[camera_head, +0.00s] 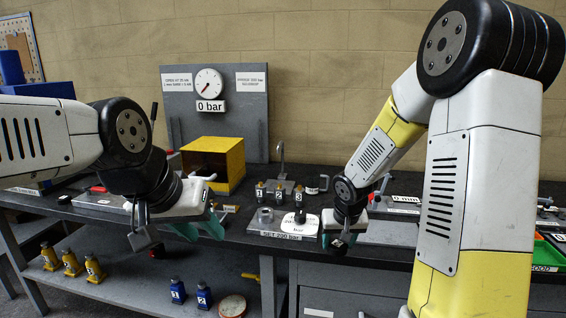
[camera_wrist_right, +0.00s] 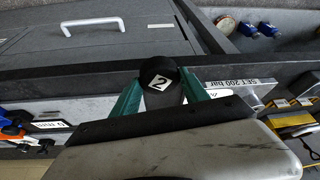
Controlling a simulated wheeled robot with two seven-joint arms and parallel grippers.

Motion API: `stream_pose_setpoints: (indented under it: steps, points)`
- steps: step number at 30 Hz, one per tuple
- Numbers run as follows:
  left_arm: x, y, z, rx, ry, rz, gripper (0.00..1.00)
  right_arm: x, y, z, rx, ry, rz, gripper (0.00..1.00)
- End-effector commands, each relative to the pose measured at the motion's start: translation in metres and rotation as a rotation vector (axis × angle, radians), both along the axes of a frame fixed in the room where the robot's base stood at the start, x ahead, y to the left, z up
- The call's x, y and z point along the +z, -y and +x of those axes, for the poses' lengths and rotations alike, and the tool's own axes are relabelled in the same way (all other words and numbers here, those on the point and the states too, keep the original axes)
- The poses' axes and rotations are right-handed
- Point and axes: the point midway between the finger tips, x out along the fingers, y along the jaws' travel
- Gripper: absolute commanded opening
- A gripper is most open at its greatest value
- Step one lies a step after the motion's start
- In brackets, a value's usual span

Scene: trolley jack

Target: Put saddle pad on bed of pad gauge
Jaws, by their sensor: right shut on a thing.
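My right gripper (camera_head: 338,240) hangs at the bench's front edge, shut on a small black saddle pad (camera_head: 338,243). In the right wrist view the pad (camera_wrist_right: 160,82) shows a white label "2" and sits between the green fingers (camera_wrist_right: 160,95). A "0 mm" label (camera_head: 406,199) stands behind my right arm, on what looks like the pad gauge; the arm hides part of it. That label also shows at the left of the right wrist view (camera_wrist_right: 48,124). The gauge's bed is not clear to see. My left gripper (camera_head: 198,228) is at the front edge with its green fingers apart, empty.
A plate marked "SET 200 bar" (camera_head: 268,231) lies left of my right gripper. A yellow box (camera_head: 213,158) and a dial board (camera_head: 250,115) stand at the back. A green bin (camera_head: 551,250) is at the right.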

Motion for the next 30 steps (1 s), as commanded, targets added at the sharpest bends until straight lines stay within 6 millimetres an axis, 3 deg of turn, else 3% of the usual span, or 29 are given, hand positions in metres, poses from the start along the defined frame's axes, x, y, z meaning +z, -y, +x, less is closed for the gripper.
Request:
stream_pose_setpoints:
  steps: [18, 30]
  points:
    - [0.0, 0.0, 0.0, 0.0, -0.001, 0.0, 0.36, -0.078, -0.002, -0.029, 0.004, -0.006, -0.001, 0.03]
    - [0.0, 0.0, 0.0, 0.0, -0.001, 0.0, 0.36, -0.08, 0.0, -0.029, 0.0, 0.001, 0.001, 0.03]
